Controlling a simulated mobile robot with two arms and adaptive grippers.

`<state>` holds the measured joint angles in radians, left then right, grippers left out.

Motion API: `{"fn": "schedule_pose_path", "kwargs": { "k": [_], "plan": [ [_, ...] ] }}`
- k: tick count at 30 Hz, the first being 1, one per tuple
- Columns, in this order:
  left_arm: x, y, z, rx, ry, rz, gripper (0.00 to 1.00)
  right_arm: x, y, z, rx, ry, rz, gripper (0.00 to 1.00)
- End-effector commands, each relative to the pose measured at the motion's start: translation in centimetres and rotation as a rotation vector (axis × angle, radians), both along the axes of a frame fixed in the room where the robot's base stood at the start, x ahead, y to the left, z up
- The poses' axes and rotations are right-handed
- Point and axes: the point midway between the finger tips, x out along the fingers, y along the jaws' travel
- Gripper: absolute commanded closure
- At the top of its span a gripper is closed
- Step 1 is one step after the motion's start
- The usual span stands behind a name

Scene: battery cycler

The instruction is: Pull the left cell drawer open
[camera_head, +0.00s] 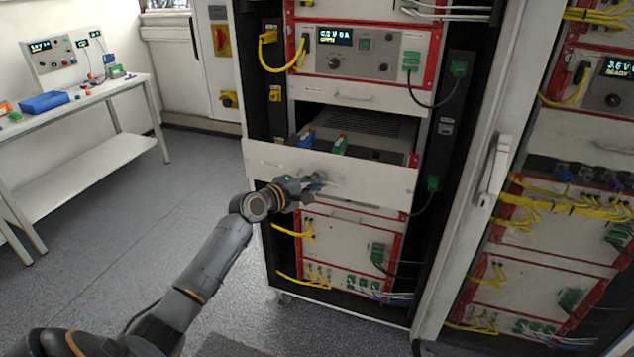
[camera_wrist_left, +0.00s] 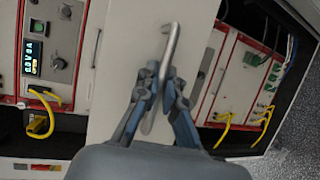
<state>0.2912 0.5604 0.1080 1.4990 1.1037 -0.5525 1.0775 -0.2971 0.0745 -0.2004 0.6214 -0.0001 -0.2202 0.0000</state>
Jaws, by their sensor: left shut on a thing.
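The left cell drawer (camera_head: 377,185) has a pale grey front panel and stands pulled out from the rack in the head view; its inside with a blue block and green connectors shows behind the panel. Its front panel (camera_wrist_left: 122,62) also fills the middle of the left wrist view. A metal bar handle (camera_wrist_left: 168,62) runs from that panel down between my left fingers. My left gripper (camera_head: 312,182) is at the drawer front, and in the left wrist view its fingers (camera_wrist_left: 158,105) are closed around the handle. My right gripper is not in view.
A grey power unit (camera_head: 370,62) with yellow and black cables sits above the drawer, and a red-edged unit (camera_head: 340,255) below it. An open cabinet door (camera_head: 497,170) stands to the right. A white bench (camera_head: 85,98) is at the far left. The floor between is clear.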

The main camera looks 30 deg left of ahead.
Motion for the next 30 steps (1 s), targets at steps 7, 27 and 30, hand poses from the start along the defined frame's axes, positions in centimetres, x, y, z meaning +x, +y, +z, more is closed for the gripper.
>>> {"fn": "schedule_pose_path", "kwargs": {
  "k": [7, 27, 30],
  "plan": [
    [0.0, 0.0, 0.0, 0.0, 0.0, 0.0, 0.81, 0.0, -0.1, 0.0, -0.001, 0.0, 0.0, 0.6],
    [-7.8, 1.3, 1.2, 0.001, 0.003, 0.0, 0.81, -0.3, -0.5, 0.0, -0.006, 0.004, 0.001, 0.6],
    [-9.4, 1.6, 1.6, 0.002, 0.003, 0.001, 0.81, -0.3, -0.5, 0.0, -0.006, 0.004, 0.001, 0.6]
  ]
}}
